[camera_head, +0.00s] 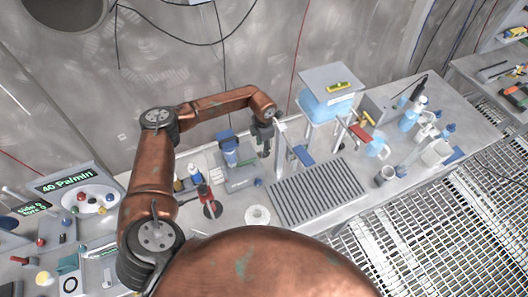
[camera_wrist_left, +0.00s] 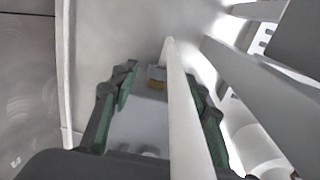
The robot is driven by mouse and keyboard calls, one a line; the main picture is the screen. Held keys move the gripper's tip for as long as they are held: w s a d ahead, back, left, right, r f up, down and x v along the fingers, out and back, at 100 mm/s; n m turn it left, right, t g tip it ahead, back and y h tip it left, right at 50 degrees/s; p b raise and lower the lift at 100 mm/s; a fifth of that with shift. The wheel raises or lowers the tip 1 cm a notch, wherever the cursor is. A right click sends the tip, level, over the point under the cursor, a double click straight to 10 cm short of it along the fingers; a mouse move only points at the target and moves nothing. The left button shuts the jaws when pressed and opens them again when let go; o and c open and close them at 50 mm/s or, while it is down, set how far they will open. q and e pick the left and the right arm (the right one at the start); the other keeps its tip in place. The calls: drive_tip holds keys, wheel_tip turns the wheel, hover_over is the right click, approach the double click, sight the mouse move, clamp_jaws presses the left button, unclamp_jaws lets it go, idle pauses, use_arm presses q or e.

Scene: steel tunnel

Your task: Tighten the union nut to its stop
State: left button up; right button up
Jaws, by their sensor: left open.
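My left gripper (camera_head: 264,150) reaches down over the back of the bench, between a blue-topped device (camera_head: 229,148) and a pale upright post (camera_head: 280,145). In the left wrist view the green-padded fingers (camera_wrist_left: 160,100) stand wide apart. A long pale bar (camera_wrist_left: 180,110) runs up through the view between them. A small grey and brass-coloured piece (camera_wrist_left: 156,78) shows beyond the fingertips, just left of the bar; I cannot tell whether it is the union nut. The nut is not clearly identifiable in either view. My right gripper is out of view.
A water tank (camera_head: 328,104) on a stand, a blue lever (camera_head: 302,155) and a red lever (camera_head: 358,132) are right of the gripper. A slotted drain tray (camera_head: 318,193) lies in front. A red-handled tool (camera_head: 207,200) stands left. Jugs and bottles crowd the right.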

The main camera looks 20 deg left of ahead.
sight(262, 152)
use_arm(q)
wheel_tip(262, 152, down, 4)
drive_tip(key=shift+s+a+r, duration=0.1)
drive_tip(key=shift+r, duration=0.1)
drive_tip(key=shift+f, duration=0.45)
drive_tip(key=c, duration=1.1)
drive_tip(key=shift+d, duration=0.3)
clamp_jaws()
drive_tip(key=shift+a, duration=0.2)
drive_tip(key=g+h+b, duration=0.1)
drive_tip(key=b, duration=0.4)
drive_tip(key=g+h+b, duration=0.2)
drive_tip(key=b, duration=0.2)
drive_tip(key=w+f+g+h+b, duration=0.1)
drive_tip(key=h+b, duration=0.1)
drive_tip(key=b, duration=0.3)
drive_tip(key=shift+a+b, duration=0.3)
drive_tip(key=shift+a, duration=0.05)
drive_tip(key=shift+s+r+g+h+b, duration=0.1)
drive_tip(key=shift+g+h+b, duration=0.25)
drive_tip(key=shift+b, duration=0.3)
drive_tip(key=shift+r+g+b, duration=0.2)
drive_tip(key=shift+g+b, duration=0.05)
drive_tip(key=shift+b, duration=0.2)
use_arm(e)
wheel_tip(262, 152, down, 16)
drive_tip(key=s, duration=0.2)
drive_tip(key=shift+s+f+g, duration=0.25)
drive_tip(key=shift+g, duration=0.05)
